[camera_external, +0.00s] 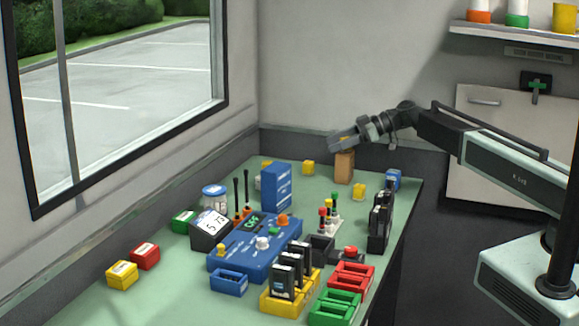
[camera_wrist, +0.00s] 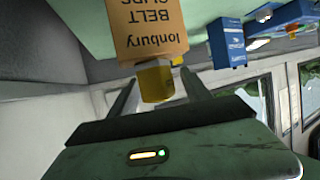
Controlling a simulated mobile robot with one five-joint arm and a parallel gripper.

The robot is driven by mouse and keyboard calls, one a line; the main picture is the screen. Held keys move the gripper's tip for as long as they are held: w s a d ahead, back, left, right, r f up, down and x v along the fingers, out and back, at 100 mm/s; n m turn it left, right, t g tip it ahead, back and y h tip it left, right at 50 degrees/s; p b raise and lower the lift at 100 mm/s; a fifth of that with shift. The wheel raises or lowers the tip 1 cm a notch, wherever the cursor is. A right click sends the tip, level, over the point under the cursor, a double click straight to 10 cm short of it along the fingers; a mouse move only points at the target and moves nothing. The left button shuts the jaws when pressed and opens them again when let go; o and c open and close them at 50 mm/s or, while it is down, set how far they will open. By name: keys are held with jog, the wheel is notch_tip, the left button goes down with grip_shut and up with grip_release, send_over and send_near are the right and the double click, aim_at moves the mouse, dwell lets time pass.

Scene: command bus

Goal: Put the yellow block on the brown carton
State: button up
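The brown carton (camera_external: 344,168) stands upright at the back of the green bench. In the wrist view the carton (camera_wrist: 150,30) appears upside down, with printed lettering. A yellow block (camera_wrist: 156,84) is at the carton's top edge, between the fingers of my gripper (camera_wrist: 160,77). The fingers look spread, with a small gap on the block's right side. In the external view my gripper (camera_external: 338,141) reaches over the carton from the right, and a bit of yellow shows at its fingers. Whether the block bears fully on the carton top cannot be told.
A tall blue box (camera_external: 277,187) stands left of the carton. A blue control panel (camera_external: 254,247) and colored trays (camera_external: 335,307) fill the bench front.

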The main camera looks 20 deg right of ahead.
aim_at(343, 138)
jog(key=shift+r, duration=0.3)
jog(key=p+v, duration=0.3)
jog(key=v, duration=0.4)
jog(key=shift+s+d, duration=0.1)
jog(key=shift+d, duration=0.15)
